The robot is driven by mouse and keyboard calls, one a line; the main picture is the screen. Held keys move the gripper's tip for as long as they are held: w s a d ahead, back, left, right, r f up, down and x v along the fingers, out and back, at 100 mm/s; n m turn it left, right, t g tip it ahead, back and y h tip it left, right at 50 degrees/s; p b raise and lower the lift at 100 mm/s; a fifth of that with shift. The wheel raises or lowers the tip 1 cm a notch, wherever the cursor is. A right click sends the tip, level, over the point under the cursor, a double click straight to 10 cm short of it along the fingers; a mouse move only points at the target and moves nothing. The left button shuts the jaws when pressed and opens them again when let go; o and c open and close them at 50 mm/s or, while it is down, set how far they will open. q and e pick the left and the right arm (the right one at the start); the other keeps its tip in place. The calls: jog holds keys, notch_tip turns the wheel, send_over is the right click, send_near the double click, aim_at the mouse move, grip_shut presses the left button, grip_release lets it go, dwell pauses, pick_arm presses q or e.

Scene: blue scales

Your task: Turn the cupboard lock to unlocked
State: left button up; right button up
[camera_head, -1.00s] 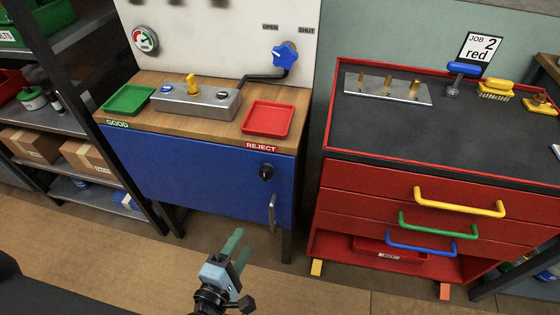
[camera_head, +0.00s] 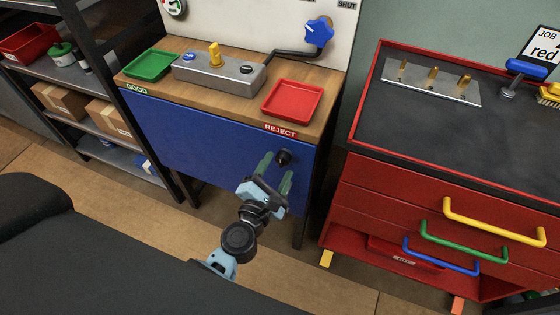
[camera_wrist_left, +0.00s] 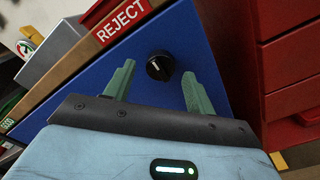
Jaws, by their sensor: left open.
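The cupboard lock is a round black knob (camera_head: 284,157) on the blue cupboard door (camera_head: 200,140), below the REJECT label. It also shows in the left wrist view as a black knob (camera_wrist_left: 160,66) with a pale mark, lying between and beyond the fingertips. My left gripper (camera_head: 276,169) is open, its green fingers spread and pointing at the door just in front of the knob. In the left wrist view the gripper (camera_wrist_left: 160,85) is empty, and I see no contact with the knob. The door handle is hidden behind my gripper. My right gripper is not in view.
On the wooden top stand a green tray (camera_head: 151,66), a grey control box (camera_head: 220,73) and a red tray (camera_head: 292,101). A red drawer cabinet (camera_head: 440,213) with protruding handles stands close on the right. A shelf (camera_head: 92,75) stands on the left.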

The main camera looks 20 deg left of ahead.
pick_arm(q)
jog(key=shift+w, duration=1.25)
jog(key=shift+c, duration=0.4)
jog(key=c, duration=0.9)
